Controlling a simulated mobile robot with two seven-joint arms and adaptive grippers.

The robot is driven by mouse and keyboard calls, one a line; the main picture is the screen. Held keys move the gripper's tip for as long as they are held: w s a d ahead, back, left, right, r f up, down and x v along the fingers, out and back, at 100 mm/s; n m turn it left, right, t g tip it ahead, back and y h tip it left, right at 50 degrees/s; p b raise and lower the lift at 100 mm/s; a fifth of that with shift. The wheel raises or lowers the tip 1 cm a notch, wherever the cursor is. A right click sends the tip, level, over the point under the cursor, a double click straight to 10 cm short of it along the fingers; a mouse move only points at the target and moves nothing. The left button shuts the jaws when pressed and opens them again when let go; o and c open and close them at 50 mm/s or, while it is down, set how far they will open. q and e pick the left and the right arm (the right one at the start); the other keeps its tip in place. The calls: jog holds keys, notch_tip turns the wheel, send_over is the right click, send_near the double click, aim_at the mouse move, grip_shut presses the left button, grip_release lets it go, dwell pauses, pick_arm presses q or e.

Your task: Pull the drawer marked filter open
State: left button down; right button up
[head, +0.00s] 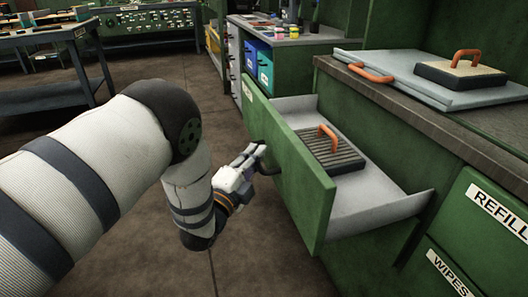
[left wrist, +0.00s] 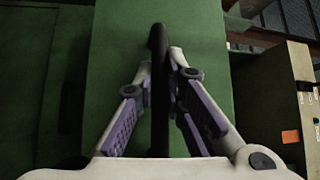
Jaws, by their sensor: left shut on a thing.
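The green drawer (head: 290,175) stands well out of the cabinet, its grey inside showing. A pale label is at the far end of its front, too slanted to read, so I cannot confirm the word filter. My left gripper (head: 257,155) is at the dark handle on the outer face of this drawer. In the left wrist view, the fingers of my left gripper (left wrist: 163,75) are closed around the black handle bar (left wrist: 158,120), with the green front behind. My right gripper is not in view.
A ribbed block (head: 328,158) with an orange handle lies in the drawer. Drawers marked REFILL (head: 499,212) and WIPES (head: 449,274) are shut at right. A grey panel (head: 408,88) and a handled pad (head: 461,77) lie on the counter. The floor (head: 245,245) before the drawer is clear.

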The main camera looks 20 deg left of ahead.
pick_arm(q)
jog(key=shift+s+a, duration=0.1)
dwell(0.3)
jog(key=c, duration=1.7)
grip_release()
jog(key=shift+o, duration=0.2)
jog(key=s+a+f, duration=0.1)
jog(key=s, duration=0.6)
jog(key=shift+s, duration=0.2)
